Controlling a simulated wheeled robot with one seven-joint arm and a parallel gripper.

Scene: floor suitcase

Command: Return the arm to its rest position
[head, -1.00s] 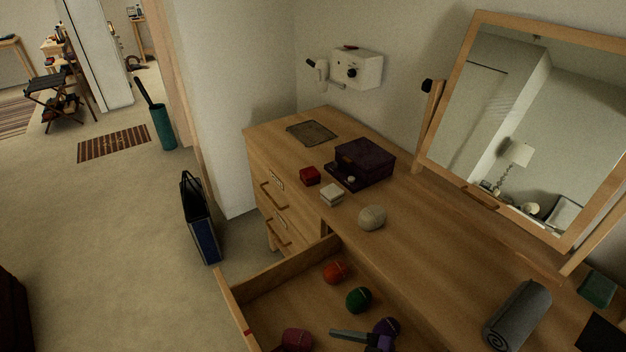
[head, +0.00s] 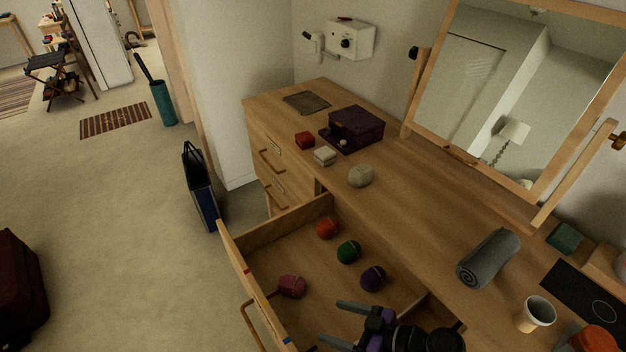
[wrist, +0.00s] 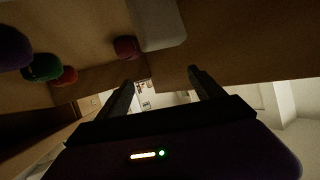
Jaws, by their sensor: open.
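My gripper (head: 329,321) is over the front part of the open drawer (head: 258,294), at the bottom of the head view. Its two fingers are apart, point left and hold nothing. The wrist view also shows the spread fingers of my gripper (wrist: 160,78), with no object between them. In the drawer lie an orange-red ball (head: 327,228), a green ball (head: 348,251), a purple ball (head: 372,278) and a pink ball (head: 291,286). All four lie apart from my gripper. The lower end of the drawer is partly hidden by my arm.
The dresser top (head: 420,205) bears a dark purple box (head: 357,128), a rolled grey towel (head: 489,258), a pale stone-like object (head: 361,176) and a cup (head: 536,314). A mirror (head: 520,95) stands behind. A blue bag (head: 201,190) and a dark red suitcase (head: 18,290) stand on open floor.

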